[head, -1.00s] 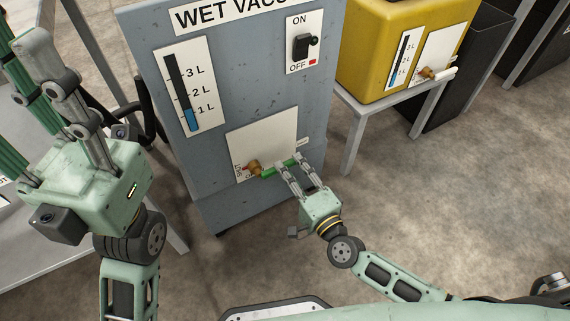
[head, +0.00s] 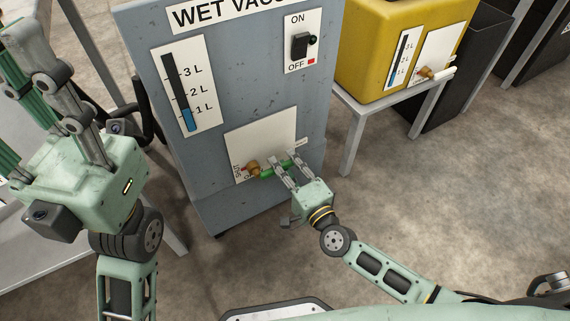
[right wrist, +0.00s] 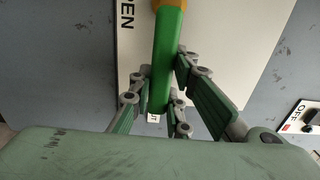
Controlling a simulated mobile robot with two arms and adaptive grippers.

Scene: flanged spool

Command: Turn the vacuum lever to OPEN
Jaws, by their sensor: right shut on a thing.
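The vacuum lever (head: 268,172) is a green handle on a brass valve (head: 252,168), on a white plate (head: 262,136) low on the grey-blue WET VAC machine. It points right and slightly up in the head view. My right gripper (head: 283,161) is shut on the lever. In the right wrist view the green lever (right wrist: 166,55) runs down between the fingers. There the word OPEN (right wrist: 125,14) is printed beside the valve, and a partly hidden label (right wrist: 153,118) sits near the lever's lower end. My left gripper (head: 24,62) is raised at the left, fingers apart and empty.
A black switch (head: 300,44) with ON and OFF marks is on the machine's upper right. A level gauge (head: 186,88) is at its left. A yellow tank (head: 375,40) stands on a grey table (head: 357,125) to the right. Floor in front is clear.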

